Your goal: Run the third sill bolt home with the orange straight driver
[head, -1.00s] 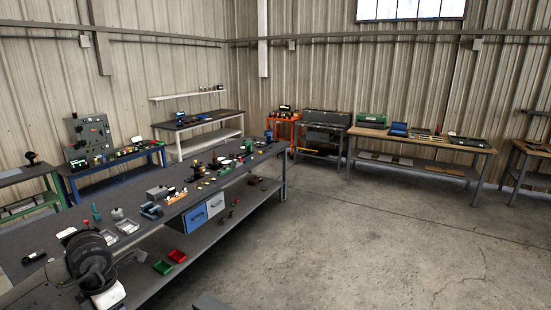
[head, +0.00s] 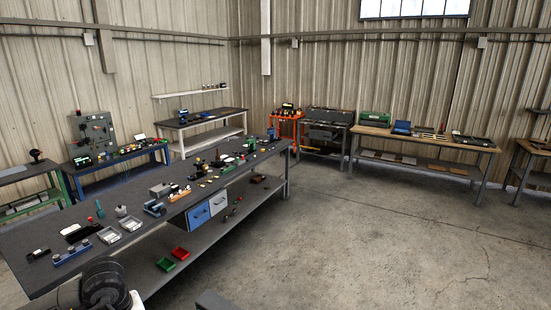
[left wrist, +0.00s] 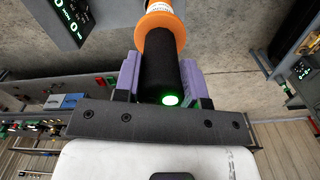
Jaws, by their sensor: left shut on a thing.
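In the left wrist view my left gripper (left wrist: 146,80) is shut on the orange straight driver. The driver has a black grip (left wrist: 161,62) between the purple finger pads and an orange collar (left wrist: 160,35) toward the top edge. A green light glows on the grip's near end. The driver's tip is outside the picture. In the head view only a dark part of my arm shows at the bottom left; the gripper and driver cannot be made out there. The sill bolts are too small or hidden to tell. My right gripper is not in view.
A long dark workbench (head: 150,226) holds several small parts, with blue and grey drawers (head: 198,217) under it. Red (head: 180,253) and green (head: 165,264) bins sit on its lower shelf. A grey upright panel (head: 92,130) stands at the back left. The concrete floor at right is clear.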

